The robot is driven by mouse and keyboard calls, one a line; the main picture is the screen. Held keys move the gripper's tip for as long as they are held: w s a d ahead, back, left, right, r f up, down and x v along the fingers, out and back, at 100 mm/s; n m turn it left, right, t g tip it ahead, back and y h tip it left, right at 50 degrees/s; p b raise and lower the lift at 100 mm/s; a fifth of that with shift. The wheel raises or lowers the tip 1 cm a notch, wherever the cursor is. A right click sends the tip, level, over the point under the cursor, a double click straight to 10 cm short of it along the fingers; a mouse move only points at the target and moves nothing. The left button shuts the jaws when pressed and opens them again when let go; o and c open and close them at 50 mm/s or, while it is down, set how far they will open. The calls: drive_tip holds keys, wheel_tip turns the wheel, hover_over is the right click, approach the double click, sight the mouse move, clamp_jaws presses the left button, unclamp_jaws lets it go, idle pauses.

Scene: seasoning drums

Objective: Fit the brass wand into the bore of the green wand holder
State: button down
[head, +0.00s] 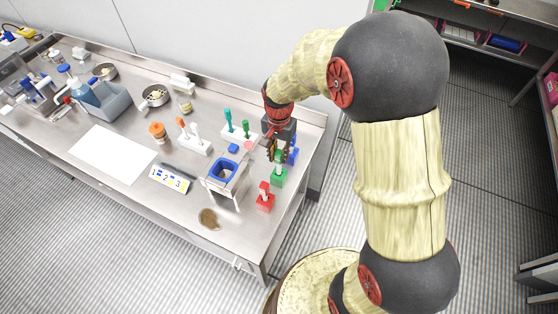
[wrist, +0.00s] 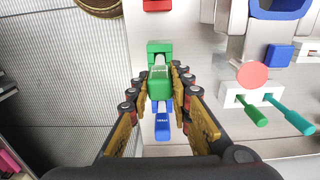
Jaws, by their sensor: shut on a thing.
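My gripper (head: 273,150) is over the right end of the bench, pointing down. In the wrist view its fingers (wrist: 160,82) are closed on the sides of a green-handled wand (wrist: 160,88). A pale shaft shows beyond the handle, toward the green wand holder (wrist: 158,47). In the head view the green holder (head: 278,181) stands on the bench below my gripper, with the shaft above it. I cannot tell whether the shaft's end is in the bore. No brass colour shows clearly on the wand.
A red holder (head: 264,203) stands in front and a blue one (head: 292,156) behind. A blue-lined bin (head: 222,171) is to the left. A white rack (head: 236,133) holds teal and green-handled tools. The bench's right edge is close by.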

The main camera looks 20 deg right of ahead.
sight(279, 165)
drive_tip(key=shift+f, duration=1.6)
drive_tip(key=shift+f, duration=0.2)
drive_tip(key=c, duration=1.7)
unclamp_jaws()
drive_tip(key=shift+o, duration=0.4)
